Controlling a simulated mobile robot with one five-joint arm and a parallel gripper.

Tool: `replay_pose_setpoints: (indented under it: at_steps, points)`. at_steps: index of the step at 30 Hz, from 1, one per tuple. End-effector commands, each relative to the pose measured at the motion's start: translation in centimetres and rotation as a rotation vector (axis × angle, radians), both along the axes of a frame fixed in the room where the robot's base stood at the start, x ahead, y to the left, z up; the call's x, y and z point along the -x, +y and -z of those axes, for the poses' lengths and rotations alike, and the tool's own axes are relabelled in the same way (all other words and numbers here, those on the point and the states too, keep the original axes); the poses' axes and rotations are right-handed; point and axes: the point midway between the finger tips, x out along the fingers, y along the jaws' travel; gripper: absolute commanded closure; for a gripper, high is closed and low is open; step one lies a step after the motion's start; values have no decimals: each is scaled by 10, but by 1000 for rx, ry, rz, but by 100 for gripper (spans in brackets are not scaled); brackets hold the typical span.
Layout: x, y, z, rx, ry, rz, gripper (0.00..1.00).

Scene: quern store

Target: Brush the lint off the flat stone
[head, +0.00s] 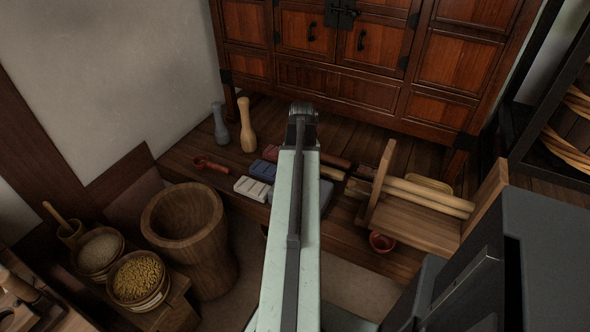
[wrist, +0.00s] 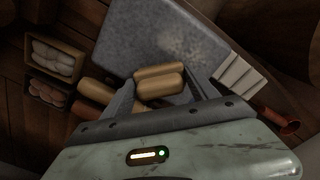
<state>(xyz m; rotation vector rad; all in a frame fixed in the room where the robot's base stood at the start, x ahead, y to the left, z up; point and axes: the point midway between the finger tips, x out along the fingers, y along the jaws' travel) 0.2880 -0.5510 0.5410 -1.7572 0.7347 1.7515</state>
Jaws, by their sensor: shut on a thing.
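The flat stone (wrist: 155,40) is a grey slab in the wrist view, beyond my fingers. A pale speckled patch that looks like lint (wrist: 203,45) lies on its face, right of the middle. My gripper (wrist: 162,84) is shut on a tan wooden thing with rounded ends (wrist: 160,73), perhaps the brush. The held thing overlaps the stone's near edge in the picture; I cannot tell whether it touches. In the head view my arm covers most of this spot, and only a grey edge, probably the stone (head: 326,192), shows beside it.
A white ribbed block (head: 252,188) and a red ladle (head: 210,164) lie left of my arm. Two pestles (head: 246,125) stand behind. A wooden stand with rods (head: 420,215) is at right. A big mortar (head: 188,245) stands at front left. A cabinet (head: 345,80) closes the back.

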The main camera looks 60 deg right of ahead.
Motion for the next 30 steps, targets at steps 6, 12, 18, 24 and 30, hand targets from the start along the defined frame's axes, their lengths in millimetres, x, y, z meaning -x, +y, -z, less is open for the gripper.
replay_pose_setpoints:
  at_steps: [6,12,18,24,30]
  points:
    - [6,0,1,0,6,1,70]
    - [23,1,0,0,6,3,70]
    - [38,1,-1,0,4,1,70]
    - [37,0,-1,0,3,0,70]
    - [37,0,-14,0,3,0,70]
